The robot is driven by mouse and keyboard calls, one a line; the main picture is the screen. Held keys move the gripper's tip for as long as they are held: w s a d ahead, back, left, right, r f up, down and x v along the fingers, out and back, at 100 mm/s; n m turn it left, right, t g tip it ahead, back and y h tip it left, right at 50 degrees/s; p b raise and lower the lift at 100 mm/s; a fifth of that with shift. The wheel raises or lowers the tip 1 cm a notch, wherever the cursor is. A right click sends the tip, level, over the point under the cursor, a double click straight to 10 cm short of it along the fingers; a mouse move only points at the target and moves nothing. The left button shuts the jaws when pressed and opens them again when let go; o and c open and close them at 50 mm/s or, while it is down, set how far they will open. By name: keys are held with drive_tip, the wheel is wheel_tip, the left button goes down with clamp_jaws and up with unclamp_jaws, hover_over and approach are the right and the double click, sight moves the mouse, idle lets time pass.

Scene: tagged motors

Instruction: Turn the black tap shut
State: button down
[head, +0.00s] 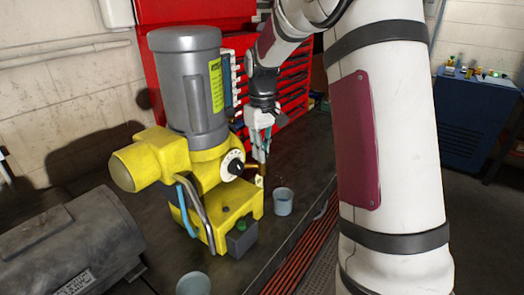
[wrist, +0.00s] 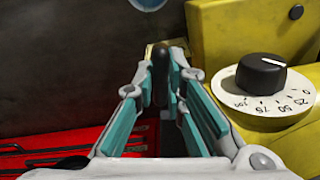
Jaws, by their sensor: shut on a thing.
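The black tap (wrist: 160,62) shows in the wrist view as a dark upright handle between my fingertips, with a brass-coloured body (wrist: 153,48) behind it. My gripper (wrist: 166,75) has its teal-padded fingers closed on the handle from both sides. In the head view my gripper (head: 261,150) reaches down at the front right of the yellow pump (head: 236,200), just above a small brass fitting (head: 259,181). The fingers hide most of the tap there, and I cannot tell its turn angle.
A black dial knob (wrist: 262,74) on a white numbered plate sits right of my fingers. A cup (head: 283,203) stands right of the pump, another cup (head: 193,284) in front. A grey motor (head: 72,245) lies left. A red tool cabinet (head: 290,95) stands behind.

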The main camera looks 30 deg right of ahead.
drive_tip(key=m, duration=0.4)
drive_tip(key=shift+a, duration=0.1)
drive_tip(key=m, duration=0.7)
drive_tip(key=shift+m, duration=0.3)
drive_tip(key=shift+w+r+m, duration=0.1)
drive_tip(key=shift+m, duration=1.7)
drive_tip(key=c, duration=1.6)
unclamp_jaws()
drive_tip(key=shift+c, duration=0.2)
